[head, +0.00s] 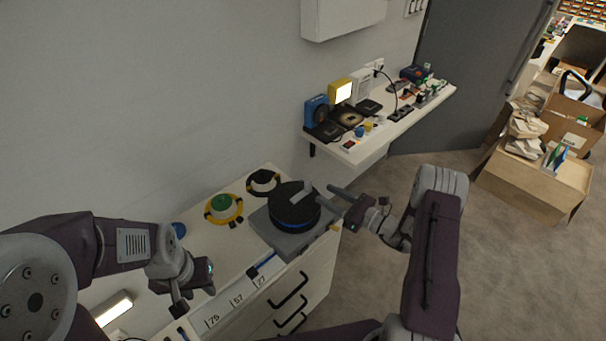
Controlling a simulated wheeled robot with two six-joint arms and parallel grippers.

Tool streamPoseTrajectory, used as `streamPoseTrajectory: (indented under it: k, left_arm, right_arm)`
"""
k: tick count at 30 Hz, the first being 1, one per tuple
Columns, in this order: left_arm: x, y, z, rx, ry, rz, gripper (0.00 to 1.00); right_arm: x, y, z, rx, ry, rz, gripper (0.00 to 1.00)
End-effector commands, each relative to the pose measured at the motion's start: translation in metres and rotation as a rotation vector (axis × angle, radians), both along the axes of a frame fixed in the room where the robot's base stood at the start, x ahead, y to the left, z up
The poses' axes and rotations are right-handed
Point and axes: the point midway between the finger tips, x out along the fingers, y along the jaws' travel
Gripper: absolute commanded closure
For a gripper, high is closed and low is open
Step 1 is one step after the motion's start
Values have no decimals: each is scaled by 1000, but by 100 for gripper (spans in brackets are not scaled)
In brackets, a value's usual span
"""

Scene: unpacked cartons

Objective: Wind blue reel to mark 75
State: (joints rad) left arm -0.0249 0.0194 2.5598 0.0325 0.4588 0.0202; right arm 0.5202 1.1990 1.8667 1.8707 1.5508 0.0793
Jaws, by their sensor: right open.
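The blue reel (293,218), dark on top with a blue rim, sits on a grey base (285,243) on the cabinet top. A grey crank (302,191) stands on it. A blue strip (266,261) runs from the base to a black end piece (252,272), beside the label 27 (259,282). Labels 57 (237,300) and 75 (212,320) follow along the front edge. My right gripper (336,200) is open, its fingers pointing at the reel's right side near the crank. My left gripper (193,296) is over the cabinet's left part; its jaws are unclear.
A wall shelf (352,151) with small devices is beyond. Cartons (532,180) stand at right. A lit lamp (112,309) is at lower left.

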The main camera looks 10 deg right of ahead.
Motion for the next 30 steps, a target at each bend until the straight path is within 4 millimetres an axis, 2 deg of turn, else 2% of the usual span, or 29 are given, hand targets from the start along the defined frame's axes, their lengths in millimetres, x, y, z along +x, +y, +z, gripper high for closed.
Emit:
streamPoseTrajectory:
  k: [2, 5, 18, 22, 29, 30]
  left_arm:
    - [0, 0, 0, 0, 0, 0, 64]
    - [0, 0, 1, 0, 0, 0, 64]
    - [0, 0, 9, 0, 0, 0, 64]
    - [0, 0, 9, 0, 0, 0, 64]
    - [0, 0, 9, 0, 0, 0, 64]
    - [0, 0, 9, 0, 0, 0, 64]
  right_arm:
    - [0, -7, 0, 1, 1, -14, 56]
    - [1, -4, 0, -2, 0, -11, 56]
    - [59, 50, 0, -3, 0, -6, 56]
    - [66, 56, 0, -2, 1, -8, 56]
    - [67, 57, 0, -1, 2, -9, 56]
    - [67, 57, 0, -2, 1, -9, 64]
